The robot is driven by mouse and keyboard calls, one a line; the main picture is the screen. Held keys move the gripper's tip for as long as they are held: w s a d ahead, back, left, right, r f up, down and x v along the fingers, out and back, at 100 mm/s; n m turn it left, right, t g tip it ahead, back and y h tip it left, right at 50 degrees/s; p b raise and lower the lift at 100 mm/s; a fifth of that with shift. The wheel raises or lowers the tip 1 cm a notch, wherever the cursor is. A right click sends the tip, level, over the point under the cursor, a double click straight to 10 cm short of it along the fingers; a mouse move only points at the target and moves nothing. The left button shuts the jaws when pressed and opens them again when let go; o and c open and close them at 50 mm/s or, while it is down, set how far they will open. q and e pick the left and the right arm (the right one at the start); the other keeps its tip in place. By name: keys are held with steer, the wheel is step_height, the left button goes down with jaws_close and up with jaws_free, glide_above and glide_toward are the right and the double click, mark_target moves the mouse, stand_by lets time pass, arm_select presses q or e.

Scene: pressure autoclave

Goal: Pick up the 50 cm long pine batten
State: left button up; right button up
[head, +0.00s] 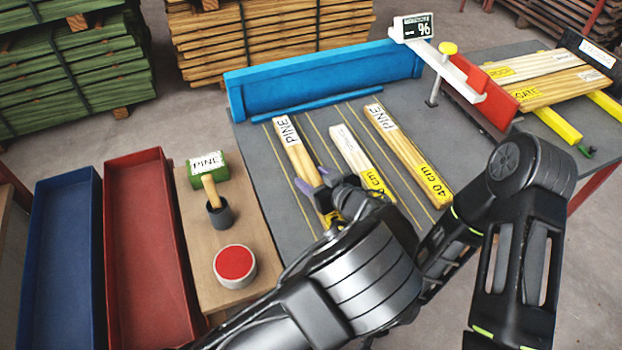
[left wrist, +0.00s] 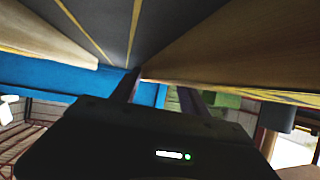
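Three pine battens lie side by side on the grey table. The left batten (head: 295,152) has a white PINE label; its near end is partly hidden by my gripper, so its length marking cannot be read. The middle batten (head: 351,150) is shorter, its yellow length label partly covered. The right batten (head: 398,140) reads PINE and 40 cm. My left gripper (head: 314,180) is low over the left batten's near part, with purple fingertips at its two sides. The left wrist view shows the fingers (left wrist: 158,95) apart beside a wood surface; contact is unclear. My right gripper is not in view.
A blue fence (head: 325,80) bounds the table's far edge. A meter display (head: 413,27) and a red stop (head: 490,95) stand at the right, near other labelled boards (head: 555,88). A green stamp (head: 207,168), red pad (head: 235,263), red tray (head: 148,230) and blue tray (head: 60,250) are left.

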arm_select(q)
jaws_close()
stand_by(0.3)
stand_by(0.3)
